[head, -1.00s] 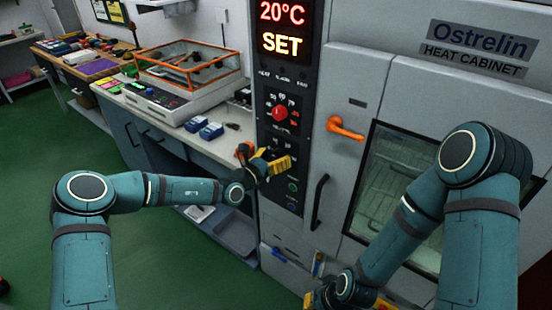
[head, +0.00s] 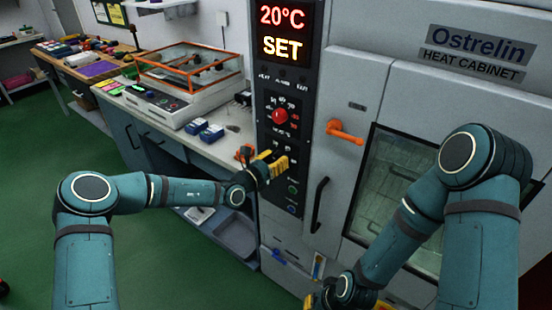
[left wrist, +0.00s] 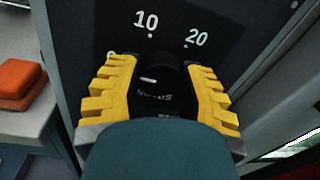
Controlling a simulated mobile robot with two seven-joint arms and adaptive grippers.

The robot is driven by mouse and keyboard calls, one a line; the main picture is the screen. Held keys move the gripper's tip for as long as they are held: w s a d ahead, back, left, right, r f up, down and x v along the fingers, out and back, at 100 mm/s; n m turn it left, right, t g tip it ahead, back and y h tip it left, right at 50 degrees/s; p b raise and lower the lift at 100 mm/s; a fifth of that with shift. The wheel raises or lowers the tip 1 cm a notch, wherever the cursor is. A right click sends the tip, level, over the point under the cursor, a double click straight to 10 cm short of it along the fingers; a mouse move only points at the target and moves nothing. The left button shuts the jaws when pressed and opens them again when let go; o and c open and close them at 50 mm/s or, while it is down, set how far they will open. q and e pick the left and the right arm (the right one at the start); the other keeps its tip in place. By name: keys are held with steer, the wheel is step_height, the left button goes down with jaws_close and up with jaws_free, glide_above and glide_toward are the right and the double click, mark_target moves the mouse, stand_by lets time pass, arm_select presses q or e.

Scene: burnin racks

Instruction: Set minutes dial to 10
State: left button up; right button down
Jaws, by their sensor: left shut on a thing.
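The minutes dial is a black knob (left wrist: 168,78) low on the cabinet's dark control panel, seen close in the left wrist view. White marks 10 (left wrist: 147,20) and 20 (left wrist: 195,38) are printed above it, and part of a 0 shows at its left. A short white line is on the knob; which mark it points to is hard to tell. My left gripper (head: 275,165) has its yellow fingers on both sides of the knob, shut on it, and hides the dial in the head view. My right gripper (head: 318,299) is partly cut off at the bottom edge.
A red dial (head: 280,116) sits above on the panel, under a display (head: 282,32) reading 20°C and SET. A dark handle (head: 317,204) and an orange door handle (head: 345,132) stand out to the right. A bench (head: 225,148) is at the left.

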arm_select(q)
steer(key=m+p, duration=0.2)
steer(key=p, duration=0.1)
steer(key=shift+r+m, duration=0.3)
steer(key=shift+r, duration=0.05)
steer(key=shift+m+p, duration=0.7)
steer(key=shift+m, duration=0.2)
steer(key=shift+d+m+p, duration=0.1)
steer(key=shift+m+p, duration=0.25)
steer(key=shift+m, duration=0.55)
steer(key=shift+f+m+y, duration=0.1)
steer(key=shift+m+y, duration=0.2)
steer(key=shift+m, duration=2.1)
steer(key=o, duration=1.2)
steer(key=shift+f, duration=0.1)
